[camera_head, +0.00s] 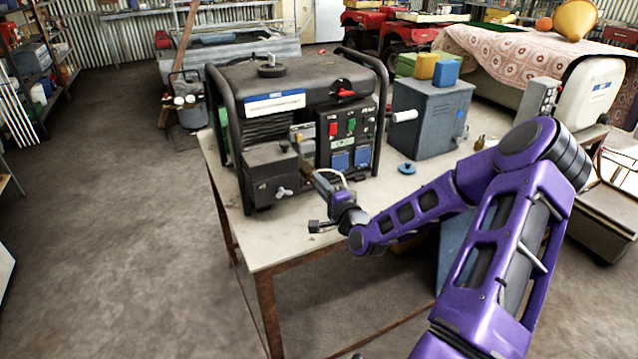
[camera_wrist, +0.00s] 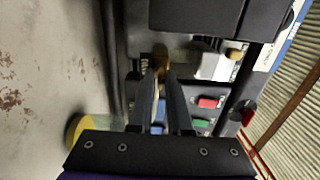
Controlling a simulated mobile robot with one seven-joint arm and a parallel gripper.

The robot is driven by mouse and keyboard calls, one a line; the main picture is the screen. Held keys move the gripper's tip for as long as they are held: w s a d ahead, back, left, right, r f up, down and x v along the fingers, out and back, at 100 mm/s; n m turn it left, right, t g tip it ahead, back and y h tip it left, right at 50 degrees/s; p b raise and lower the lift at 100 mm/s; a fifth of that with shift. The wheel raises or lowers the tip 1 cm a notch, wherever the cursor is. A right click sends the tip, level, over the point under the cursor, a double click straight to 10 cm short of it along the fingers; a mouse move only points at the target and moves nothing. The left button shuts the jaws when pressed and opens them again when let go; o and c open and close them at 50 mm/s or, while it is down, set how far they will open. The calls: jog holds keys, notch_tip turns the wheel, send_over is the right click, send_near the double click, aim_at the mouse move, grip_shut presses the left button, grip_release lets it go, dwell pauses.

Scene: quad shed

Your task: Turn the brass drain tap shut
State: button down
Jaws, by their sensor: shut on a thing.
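The brass drain tap (camera_wrist: 160,57) shows in the wrist view as a small brass-coloured piece at the tips of my gripper (camera_wrist: 160,80). The two fingers are close together, shut on it, and cover part of it. In the head view my gripper (camera_head: 326,184) is at the front of the black-framed generator (camera_head: 300,85), low by its control panel. The tap's turn angle is not clear.
The generator's panel has red (camera_wrist: 208,103) and green (camera_wrist: 201,124) switches close beside my fingers. A grey metal box (camera_head: 430,115) with yellow and blue blocks on top stands to the right. A blue round knob (camera_head: 407,168) lies on the workbench (camera_head: 265,235), whose front left is mostly clear.

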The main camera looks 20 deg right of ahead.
jog(key=c, duration=0.9)
grip_release()
jog(key=s, duration=1.7)
jog(key=shift+s+d, duration=0.25)
jog(key=shift+d, duration=0.05)
